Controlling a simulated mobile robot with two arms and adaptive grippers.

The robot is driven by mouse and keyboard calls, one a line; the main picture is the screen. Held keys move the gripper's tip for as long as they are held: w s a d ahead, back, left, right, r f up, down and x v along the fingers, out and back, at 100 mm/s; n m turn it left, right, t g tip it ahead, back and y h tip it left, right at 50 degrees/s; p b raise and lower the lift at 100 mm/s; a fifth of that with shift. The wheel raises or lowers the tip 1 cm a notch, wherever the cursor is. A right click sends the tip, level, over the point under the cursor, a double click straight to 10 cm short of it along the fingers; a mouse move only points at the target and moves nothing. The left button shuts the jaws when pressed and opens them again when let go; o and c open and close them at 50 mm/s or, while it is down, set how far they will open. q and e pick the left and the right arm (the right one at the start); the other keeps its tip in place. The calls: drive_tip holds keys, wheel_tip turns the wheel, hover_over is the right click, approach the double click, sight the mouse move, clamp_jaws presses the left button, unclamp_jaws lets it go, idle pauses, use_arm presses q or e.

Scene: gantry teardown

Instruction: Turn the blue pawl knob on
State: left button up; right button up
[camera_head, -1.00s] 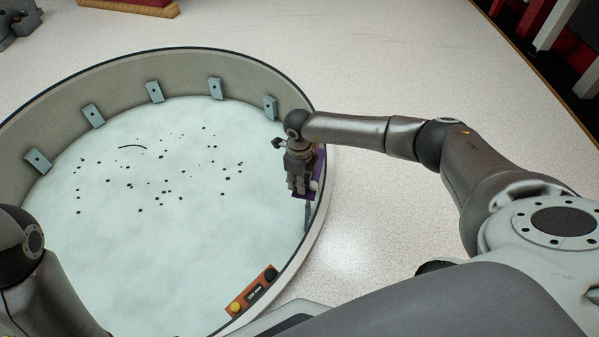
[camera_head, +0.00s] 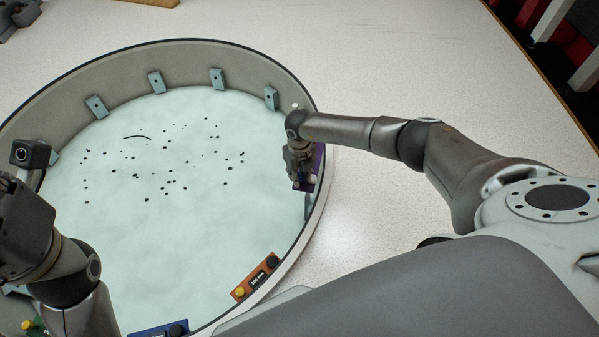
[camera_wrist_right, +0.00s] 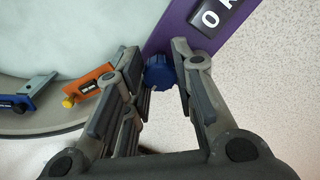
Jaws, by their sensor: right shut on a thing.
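The blue pawl knob (camera_wrist_right: 160,72) sits at the edge of a purple panel (camera_wrist_right: 177,32) in the right wrist view. My right gripper (camera_wrist_right: 163,80) has its fingers on both sides of the knob and is shut on it. In the head view my right gripper (camera_head: 301,181) points down at the inside right wall of the round basin, over the purple panel (camera_head: 317,165), and hides the knob. My left arm stands at the lower left of the head view; its fingers cannot be made out.
The round basin (camera_head: 322,130) has a raised rim and a pale floor with small black specks. Several grey brackets (camera_head: 217,79) line its wall. An orange panel (camera_head: 256,276) with a yellow knob and a blue panel (camera_head: 158,331) are at the near rim.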

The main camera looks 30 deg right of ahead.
sight(299, 175)
idle(0.3)
drive_tip(key=o, duration=1)
drive_tip(key=shift+o, duration=0.2)
drive_tip(key=shift+r, duration=0.1)
wheel_tip(299, 175, up, 12)
